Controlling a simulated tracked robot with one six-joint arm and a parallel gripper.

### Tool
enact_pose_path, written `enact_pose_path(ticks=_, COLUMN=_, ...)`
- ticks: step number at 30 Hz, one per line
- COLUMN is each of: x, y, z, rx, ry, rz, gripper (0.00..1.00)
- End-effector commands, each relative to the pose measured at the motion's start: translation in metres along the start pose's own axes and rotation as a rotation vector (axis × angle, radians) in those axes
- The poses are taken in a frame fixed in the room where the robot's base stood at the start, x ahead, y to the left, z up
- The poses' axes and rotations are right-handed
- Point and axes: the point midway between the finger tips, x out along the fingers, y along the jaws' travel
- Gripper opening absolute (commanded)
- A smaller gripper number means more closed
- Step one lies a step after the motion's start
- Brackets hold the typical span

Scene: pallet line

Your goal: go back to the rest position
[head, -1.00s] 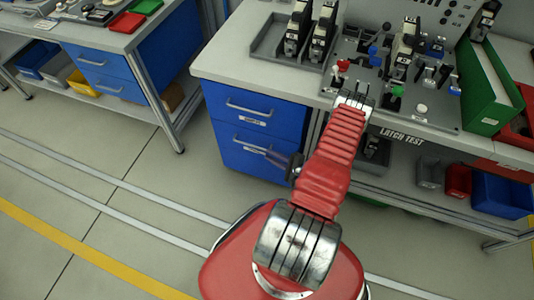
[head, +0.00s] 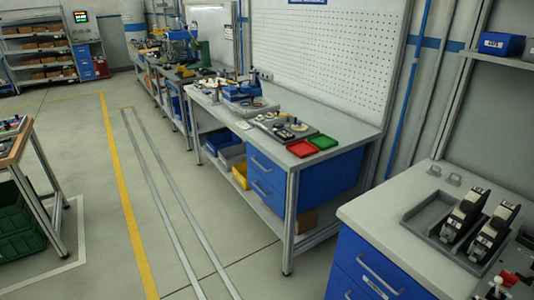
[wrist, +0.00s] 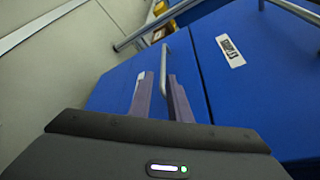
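My gripper (wrist: 158,88) shows only in the wrist view. Beyond the fingers are the blue drawer fronts (wrist: 240,100) of a bench, with a silver bar handle (wrist: 166,70) and a white label (wrist: 231,50). I cannot tell whether the fingertips touch the drawer front. My arm and gripper are out of the head view.
In the head view, a bench with blue drawers (head: 365,265) is at the lower right, bearing a grey tray (head: 424,216) with two black-and-white devices. A second bench (head: 345,118) holds red and green trays. Open floor (head: 95,190) with rails lies left.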

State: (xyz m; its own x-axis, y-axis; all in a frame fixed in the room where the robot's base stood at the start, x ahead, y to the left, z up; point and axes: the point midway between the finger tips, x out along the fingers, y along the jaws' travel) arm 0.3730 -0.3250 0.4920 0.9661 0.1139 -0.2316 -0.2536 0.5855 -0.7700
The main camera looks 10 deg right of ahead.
Motion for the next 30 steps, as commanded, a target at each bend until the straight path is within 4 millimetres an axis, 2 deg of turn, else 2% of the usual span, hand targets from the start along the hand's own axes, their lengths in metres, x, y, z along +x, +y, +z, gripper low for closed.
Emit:
enact_pose_path(ticks=6, x=-0.006, y=0.040, z=0.038, rx=0.162, ry=-0.094, rz=0.133, gripper=0.17)
enact_pose_path(ticks=11, x=-0.016, y=0.048, z=0.067, rx=0.231, ry=-0.159, rz=0.231, gripper=0.17)
enact_pose_path(ticks=20, x=-0.031, y=0.031, z=0.116, rx=0.248, ry=-0.272, rz=0.437, gripper=0.17)
enact_pose_path(ticks=30, x=-0.049, y=-0.004, z=0.172, rx=0.160, ry=-0.367, rz=0.696, gripper=0.17)
